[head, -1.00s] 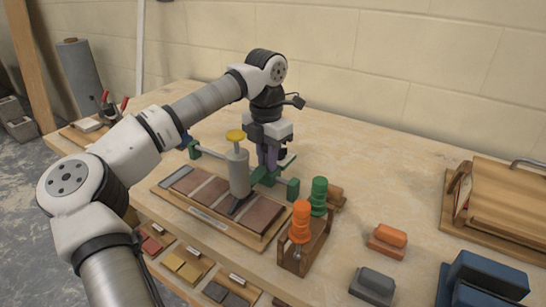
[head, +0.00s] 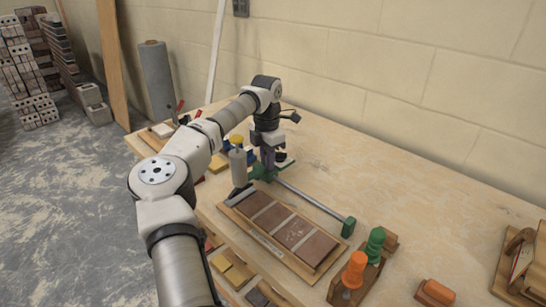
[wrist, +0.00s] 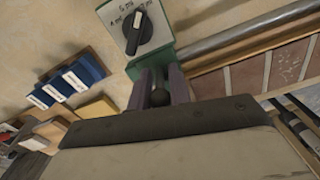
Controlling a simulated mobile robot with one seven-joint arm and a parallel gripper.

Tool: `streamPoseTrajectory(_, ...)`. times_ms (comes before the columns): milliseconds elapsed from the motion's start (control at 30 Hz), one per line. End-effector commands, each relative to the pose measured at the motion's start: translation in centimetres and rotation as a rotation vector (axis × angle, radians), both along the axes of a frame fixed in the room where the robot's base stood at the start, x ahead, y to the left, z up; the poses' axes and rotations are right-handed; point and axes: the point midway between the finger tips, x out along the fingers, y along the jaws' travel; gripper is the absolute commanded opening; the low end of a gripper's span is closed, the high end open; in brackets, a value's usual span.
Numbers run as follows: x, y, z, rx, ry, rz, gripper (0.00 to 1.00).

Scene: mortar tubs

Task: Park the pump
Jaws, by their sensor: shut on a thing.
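The pump (head: 238,168) is a grey upright cylinder with a yellow cap (head: 237,139) and a dark nozzle at its foot. It is on a green carriage at the left part of a grey rail (head: 312,200). Its nozzle is by the left end of a panel of brown tiles (head: 268,215). My gripper (head: 267,160) is behind the pump, at the carriage. In the wrist view its purple fingers (wrist: 158,88) are shut on a dark round knob below a green block with a dial (wrist: 138,30). The rail's left end is hidden.
An orange-topped tool (head: 354,270) and a green-topped tool (head: 375,243) stand right of the panel. The wrist view shows blue labelled blocks (wrist: 75,80) and yellow blocks (wrist: 92,107). The table's back right is clear.

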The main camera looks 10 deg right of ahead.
Motion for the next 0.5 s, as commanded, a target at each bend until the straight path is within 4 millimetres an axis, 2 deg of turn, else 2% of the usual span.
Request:
streamPoseTrajectory(367,0.51,0.54,0.27,0.004,-0.015,0.011,0.0)
streamPoseTrajectory(400,0.52,0.56,0.3,0.004,-0.015,0.011,0.25)
streamPoseTrajectory(500,0.45,0.53,0.27,0.004,-0.013,0.01,0.38)
